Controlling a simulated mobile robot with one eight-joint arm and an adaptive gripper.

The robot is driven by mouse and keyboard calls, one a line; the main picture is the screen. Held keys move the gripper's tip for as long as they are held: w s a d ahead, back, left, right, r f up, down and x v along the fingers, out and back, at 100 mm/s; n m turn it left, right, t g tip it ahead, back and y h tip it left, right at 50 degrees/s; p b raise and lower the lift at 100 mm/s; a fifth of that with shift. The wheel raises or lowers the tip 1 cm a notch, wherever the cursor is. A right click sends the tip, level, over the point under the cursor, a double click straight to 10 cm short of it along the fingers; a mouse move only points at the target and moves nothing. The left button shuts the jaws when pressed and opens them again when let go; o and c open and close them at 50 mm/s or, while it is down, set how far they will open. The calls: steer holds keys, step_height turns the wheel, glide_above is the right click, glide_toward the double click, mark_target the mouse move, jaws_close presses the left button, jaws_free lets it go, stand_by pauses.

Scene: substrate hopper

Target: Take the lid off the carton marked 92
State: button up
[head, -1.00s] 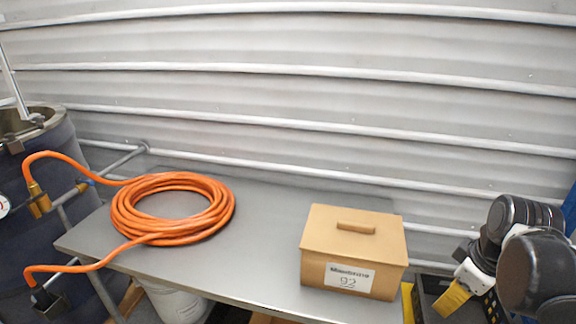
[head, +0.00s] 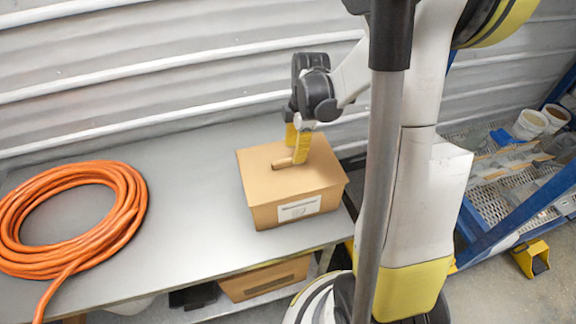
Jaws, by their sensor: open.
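The carton (head: 321,201) is a tan box on the grey metal table, with a white label (head: 299,209) on its front that is too small to read now. Its flat lid (head: 258,167) is on, with a short bar handle (head: 282,162) on top. My gripper (head: 296,150) points down over the lid. Its yellow fingers are open, at the right end of the handle, one toward the front and one behind. Whether they touch the handle cannot be told. The right part of the handle is hidden by the front finger.
A coiled orange hose (head: 132,215) lies on the table (head: 195,190) at the left, with bare tabletop between it and the carton. A ribbed metal wall (head: 150,75) stands behind. Another brown box (head: 264,279) sits below the table. A blue-framed rack (head: 500,235) is at the right.

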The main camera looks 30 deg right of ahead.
mark_target(290, 159)
steer(key=f, duration=0.1)
steer(key=a+f, duration=0.1)
steer(key=f, duration=0.2)
steer(key=shift+w+a+f, duration=0.15)
steer(key=shift+w+f, duration=0.1)
steer(key=shift+w, duration=0.05)
steer(key=shift+c, duration=0.5)
jaws_close()
